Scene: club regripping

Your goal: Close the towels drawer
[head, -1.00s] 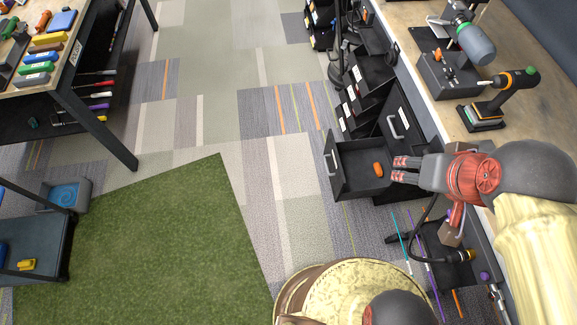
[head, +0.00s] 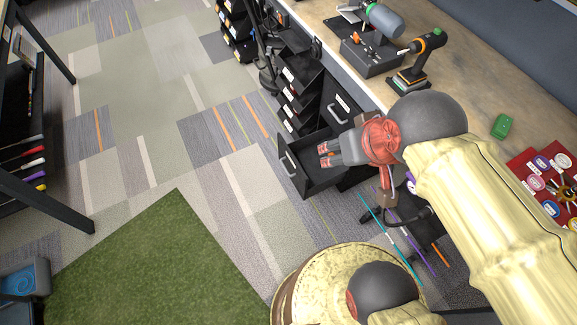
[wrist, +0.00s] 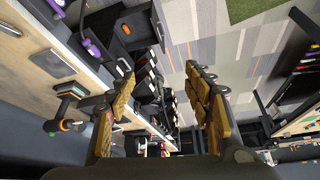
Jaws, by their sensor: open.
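A black drawer (head: 291,178) stands pulled out from the cabinet under the workbench, its front handle (head: 290,161) facing left. I cannot read a label that names it as the towels drawer. My gripper (head: 324,155) is open and empty in the head view, above the drawer's interior, a little behind its front panel. My gripper hides part of the inside. In the wrist view my open gripper (wrist: 160,74) has two tan-padded fingers apart with nothing between them. An open black drawer (wrist: 133,45) with an orange thing (wrist: 125,28) shows there at upper left.
A closed drawer with a handle (head: 337,115) sits beside the open one. Black bins (head: 297,100) stand further along. The workbench (head: 465,85) carries tools and a green block (head: 502,126). Carpet left of the drawer is clear.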

